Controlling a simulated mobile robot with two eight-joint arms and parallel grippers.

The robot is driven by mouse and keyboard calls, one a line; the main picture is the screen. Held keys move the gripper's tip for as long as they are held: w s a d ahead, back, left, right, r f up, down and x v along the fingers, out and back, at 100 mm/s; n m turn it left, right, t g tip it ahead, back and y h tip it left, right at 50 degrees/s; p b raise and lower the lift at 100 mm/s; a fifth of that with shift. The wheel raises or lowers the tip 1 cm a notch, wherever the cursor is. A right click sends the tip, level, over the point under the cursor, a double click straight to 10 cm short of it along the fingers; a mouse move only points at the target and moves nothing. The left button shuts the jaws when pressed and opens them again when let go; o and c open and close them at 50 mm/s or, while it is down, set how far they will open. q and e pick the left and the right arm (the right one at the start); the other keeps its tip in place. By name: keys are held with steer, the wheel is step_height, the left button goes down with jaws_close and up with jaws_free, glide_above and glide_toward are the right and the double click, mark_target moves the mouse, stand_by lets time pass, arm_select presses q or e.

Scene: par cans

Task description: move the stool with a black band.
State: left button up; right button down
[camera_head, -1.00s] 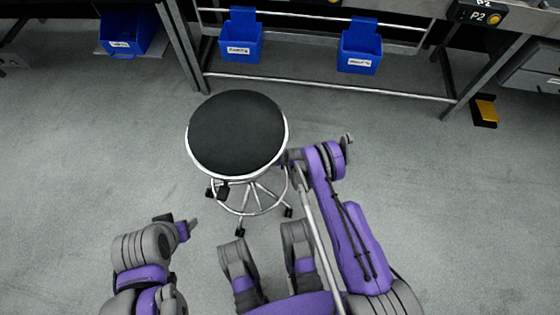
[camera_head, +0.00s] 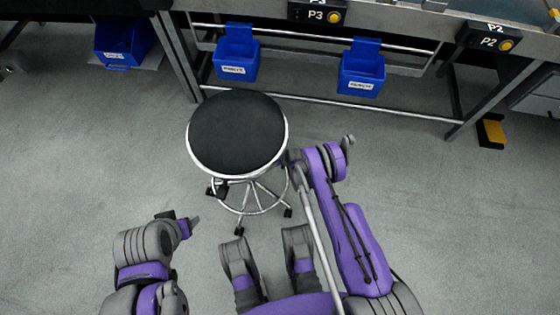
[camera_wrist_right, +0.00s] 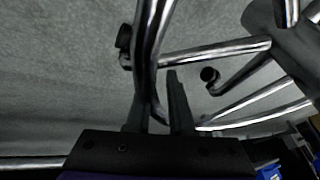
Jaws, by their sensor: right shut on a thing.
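The stool (camera_head: 237,133) has a round black seat with a chrome rim, a chrome foot ring and legs on casters. It stands upright left of my right arm; I cannot make out a separate black band. My right gripper (camera_wrist_right: 157,98) is shut on a chrome tube of the stool (camera_wrist_right: 215,51), which passes between its fingers in the right wrist view. In the head view this grip is mostly hidden at the stool's right side. My left gripper (camera_head: 184,221) is apart from the stool, at the lower left, with its opening unclear.
A workbench (camera_head: 375,108) with a low metal rail stands behind the stool. Two blue bins (camera_head: 237,70) (camera_head: 361,84) hang on it, and another blue bin (camera_head: 118,52) sits further left. A yellow and black object (camera_head: 491,131) lies at right. The grey floor at left is clear.

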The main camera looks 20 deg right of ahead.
steer(key=shift+w+d, duration=0.1)
steer(key=shift+d, duration=0.15)
steer(key=c, duration=0.7)
jaws_free()
steer(key=shift+a, duration=0.1)
steer(key=shift+r, duration=0.1)
steer(key=p+v, duration=0.3)
steer(key=v, duration=0.7)
steer(key=shift+r, duration=0.3)
steer(key=shift+s, duration=0.2)
